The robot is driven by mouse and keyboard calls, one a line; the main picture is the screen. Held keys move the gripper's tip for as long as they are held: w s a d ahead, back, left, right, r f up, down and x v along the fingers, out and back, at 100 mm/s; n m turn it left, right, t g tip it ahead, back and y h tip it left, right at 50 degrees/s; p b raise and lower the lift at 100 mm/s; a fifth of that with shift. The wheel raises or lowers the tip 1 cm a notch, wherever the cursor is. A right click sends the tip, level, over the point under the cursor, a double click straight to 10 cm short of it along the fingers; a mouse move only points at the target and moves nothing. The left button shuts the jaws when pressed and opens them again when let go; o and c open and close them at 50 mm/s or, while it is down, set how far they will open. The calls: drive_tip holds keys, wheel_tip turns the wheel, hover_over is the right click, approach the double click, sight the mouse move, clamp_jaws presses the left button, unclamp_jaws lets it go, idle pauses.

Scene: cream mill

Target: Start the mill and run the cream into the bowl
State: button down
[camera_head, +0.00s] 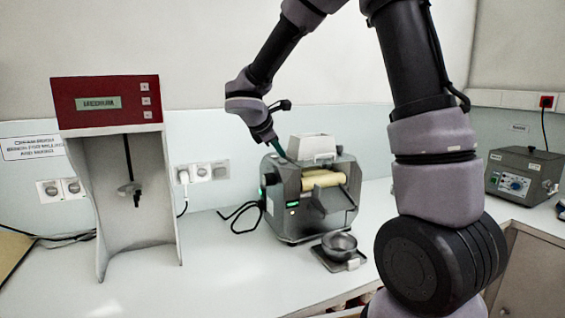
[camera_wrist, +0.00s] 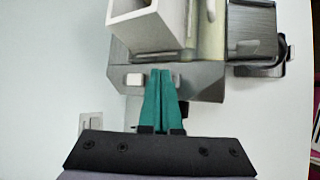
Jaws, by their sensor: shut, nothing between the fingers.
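The mill (camera_head: 312,222) is a grey machine with cream-coloured rollers (camera_head: 322,180) and a pale box-shaped hopper (camera_head: 311,147) on top. Green marks show on its left end and front. My gripper (camera_head: 283,157) is shut and empty at the mill's left end. In the wrist view its green fingers (camera_wrist: 162,72) overlap the mill's grey end, between a white button (camera_wrist: 134,79) and a partly hidden lighter one. I cannot tell whether they touch.
A red-topped stand (camera_head: 105,103) with a stirrer is at the left. A grey control box (camera_head: 523,174) is at the far right. Wall sockets (camera_head: 202,172) and a black cable lie behind the mill. Bench (camera_head: 220,275) is clear at the front left.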

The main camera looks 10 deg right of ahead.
drive_tip(key=shift+f, duration=0.2)
drive_tip(key=shift+f, duration=0.4)
idle(0.6)
drive_tip(key=shift+r, duration=0.85)
wheel_tip(320, 180, up, 5)
idle(0.5)
idle(0.5)
